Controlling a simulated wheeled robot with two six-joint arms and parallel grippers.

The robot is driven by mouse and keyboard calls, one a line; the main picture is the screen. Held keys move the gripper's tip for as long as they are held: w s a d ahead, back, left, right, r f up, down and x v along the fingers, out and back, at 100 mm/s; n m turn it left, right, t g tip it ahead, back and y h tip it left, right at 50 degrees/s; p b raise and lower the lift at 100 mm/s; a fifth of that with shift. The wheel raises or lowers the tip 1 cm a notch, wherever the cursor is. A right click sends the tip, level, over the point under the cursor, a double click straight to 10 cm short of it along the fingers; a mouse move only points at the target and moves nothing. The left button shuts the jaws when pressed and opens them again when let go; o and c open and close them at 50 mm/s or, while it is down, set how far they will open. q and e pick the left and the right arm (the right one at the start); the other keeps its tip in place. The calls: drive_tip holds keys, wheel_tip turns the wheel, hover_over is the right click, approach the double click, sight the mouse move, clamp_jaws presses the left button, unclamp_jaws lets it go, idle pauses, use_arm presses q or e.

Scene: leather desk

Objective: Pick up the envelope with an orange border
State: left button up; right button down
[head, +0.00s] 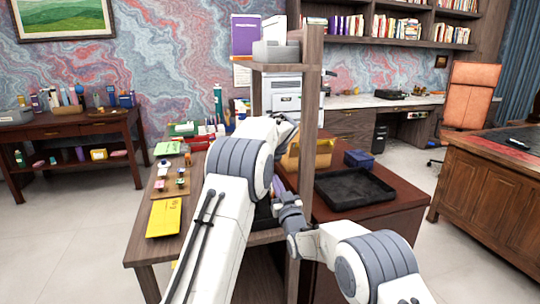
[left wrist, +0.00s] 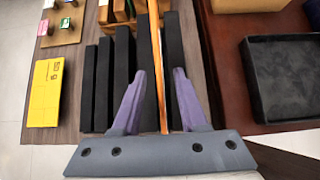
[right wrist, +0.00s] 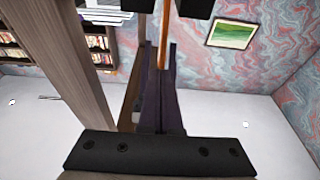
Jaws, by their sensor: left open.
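The envelope with an orange border stands upright among black dividers. I see it nearly edge-on as a thin orange strip in the left wrist view (left wrist: 156,50); the strip also shows in the right wrist view (right wrist: 164,40). The black organizer (left wrist: 103,75) holds it. My left gripper (left wrist: 158,85) is open, with one finger on each side of the strip. My right gripper (head: 280,200) is low beside the wooden post; in the right wrist view its fingers (right wrist: 161,55) are close together with the strip between them. My left arm hides most of the organizer in the head view.
A yellow folder (head: 165,218) lies left of the organizer. A wooden post (head: 308,120) rises close to my right gripper. A black tray (head: 353,188) and a blue box (head: 359,158) are on the desk to the right. Small items stand behind the folder.

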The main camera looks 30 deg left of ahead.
use_arm(q)
drive_tip(key=shift+x, duration=1.15)
use_arm(e)
drive_tip(key=shift+f, duration=0.5)
use_arm(q)
clamp_jaws()
use_arm(e)
drive_tip(key=shift+r, duration=0.85)
use_arm(q)
drive_tip(key=shift+f, duration=0.1)
use_arm(e)
drive_tip(key=v, duration=1.2)
drive_tip(key=shift+r, duration=0.15)
